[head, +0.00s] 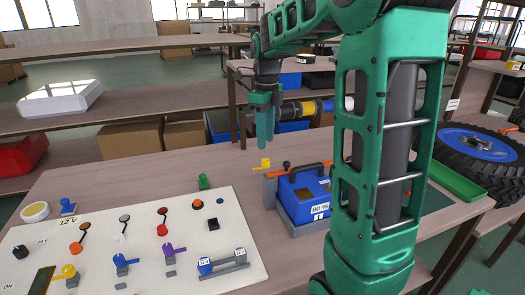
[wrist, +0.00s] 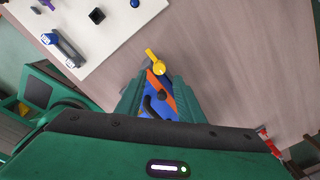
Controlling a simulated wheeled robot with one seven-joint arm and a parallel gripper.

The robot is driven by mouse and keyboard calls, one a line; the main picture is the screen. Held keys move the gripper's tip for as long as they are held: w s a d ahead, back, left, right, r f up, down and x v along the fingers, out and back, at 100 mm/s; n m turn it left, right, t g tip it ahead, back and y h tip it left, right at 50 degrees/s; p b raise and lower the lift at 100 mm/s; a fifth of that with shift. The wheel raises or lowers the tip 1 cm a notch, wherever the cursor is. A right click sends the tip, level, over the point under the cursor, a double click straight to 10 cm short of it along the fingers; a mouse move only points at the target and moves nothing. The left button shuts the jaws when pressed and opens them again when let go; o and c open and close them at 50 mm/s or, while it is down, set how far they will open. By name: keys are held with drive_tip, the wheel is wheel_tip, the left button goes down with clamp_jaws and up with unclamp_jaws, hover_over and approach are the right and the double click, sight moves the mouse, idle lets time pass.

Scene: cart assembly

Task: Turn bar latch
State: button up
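The bar latch is an orange bar (head: 290,170) lying across the top of a blue box (head: 301,198) with a black handle. A yellow lever (head: 264,163) sits at the bar's left end. In the wrist view the yellow lever (wrist: 155,62) is just beyond my fingertips, and the orange bar (wrist: 163,94) runs between the fingers. My gripper (head: 262,138) points down above and behind the lever in the head view, apart from it. My gripper (wrist: 157,82) is open, with nothing held. My arm hides the right part of the box in the head view.
A white panel (head: 135,225) with several switches and levers lies left of the box. The box sits in a grey holder (head: 269,190). A green tray (head: 455,178) and a wheel (head: 478,145) are at the right. The table between panel and box is mostly clear.

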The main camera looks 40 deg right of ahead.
sight(265, 160)
wheel_tip(265, 160, down, 8)
drive_tip(key=shift+r, duration=0.25)
drive_tip(key=c, duration=0.6)
drive_tip(key=n, duration=1.3)
drive_tip(key=shift+d+n, duration=0.1)
drive_tip(key=shift+n, duration=0.3)
drive_tip(key=n, duration=0.3)
drive_tip(key=shift+n, duration=0.3)
drive_tip(key=o, duration=0.8)
